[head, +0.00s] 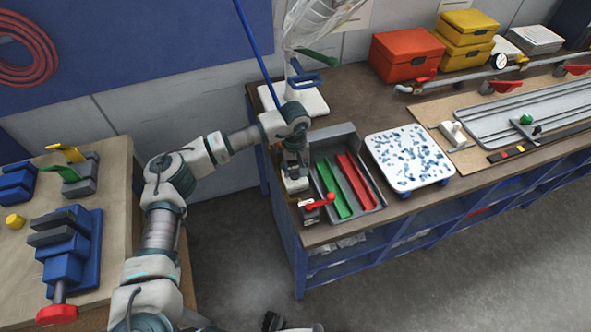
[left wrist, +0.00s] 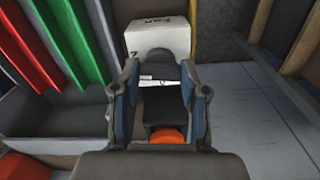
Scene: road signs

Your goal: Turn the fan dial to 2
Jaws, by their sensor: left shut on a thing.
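The fan dial (left wrist: 163,72) is dark and sits on a white box (left wrist: 160,38) marked "Fan" in the left wrist view. The label is upside down there, and a digit shows at the box's left edge. My left gripper (left wrist: 163,98) is shut on the dial, with one finger on each side of it. The dial's exact setting cannot be read. In the head view my left gripper (head: 294,172) reaches down at the left end of the workbench, and the arm and gripper hide the dial.
Close right of my left gripper is a grey tray (head: 343,131) with green and red strips. A red lever (head: 318,202) stands at the bench's front edge. A white tray (head: 407,136) with blue bits lies farther right. A second table (head: 105,170) with blue vises is left.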

